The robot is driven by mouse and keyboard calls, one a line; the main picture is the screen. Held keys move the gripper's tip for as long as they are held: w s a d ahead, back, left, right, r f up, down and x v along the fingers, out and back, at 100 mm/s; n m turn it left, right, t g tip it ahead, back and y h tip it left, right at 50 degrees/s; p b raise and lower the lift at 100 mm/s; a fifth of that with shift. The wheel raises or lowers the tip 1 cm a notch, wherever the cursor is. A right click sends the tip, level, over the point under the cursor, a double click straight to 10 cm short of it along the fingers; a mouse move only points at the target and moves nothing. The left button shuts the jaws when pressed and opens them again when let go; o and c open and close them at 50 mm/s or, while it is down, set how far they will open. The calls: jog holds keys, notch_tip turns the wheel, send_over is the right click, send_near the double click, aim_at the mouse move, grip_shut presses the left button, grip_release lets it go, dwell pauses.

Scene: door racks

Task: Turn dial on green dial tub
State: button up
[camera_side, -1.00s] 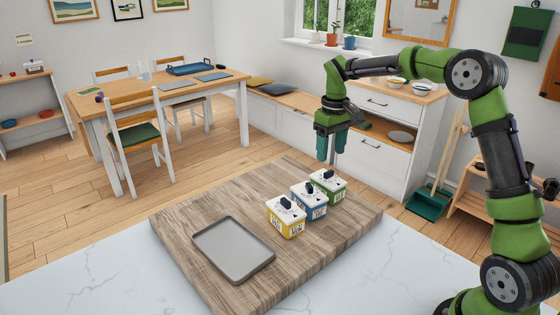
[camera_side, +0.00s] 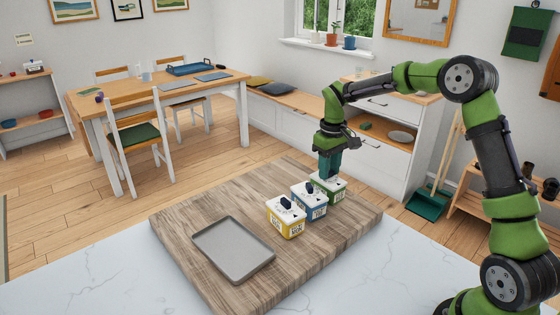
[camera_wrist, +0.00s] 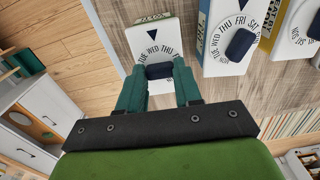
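The green dial tub (camera_side: 331,188) is at the back right of the row of tubs on the wooden board. It has a white top with day letters and a dark blue dial (camera_wrist: 160,71). In the wrist view the green tub (camera_wrist: 154,40) is upper centre, and its dial's long side lies across the picture. My gripper (camera_side: 329,176) points down right over this tub. In the wrist view its two green fingers (camera_wrist: 160,78) stand at the dial's two ends, with the dial between them. Whether they press on the dial is not clear.
A blue tub (camera_side: 309,202) stands close beside the green one, and a yellow tub (camera_side: 286,219) beyond it. An empty grey tray (camera_side: 233,249) lies on the board (camera_side: 190,222) at front left. The board is bare around the tray.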

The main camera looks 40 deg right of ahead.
jog(key=shift+c, duration=1.4)
jog(key=shift+m, duration=0.9)
jog(key=o, duration=1.1)
jog(key=shift+c, duration=0.2)
notch_tip(320, 180, up, 17)
jog(key=shift+w, duration=0.1)
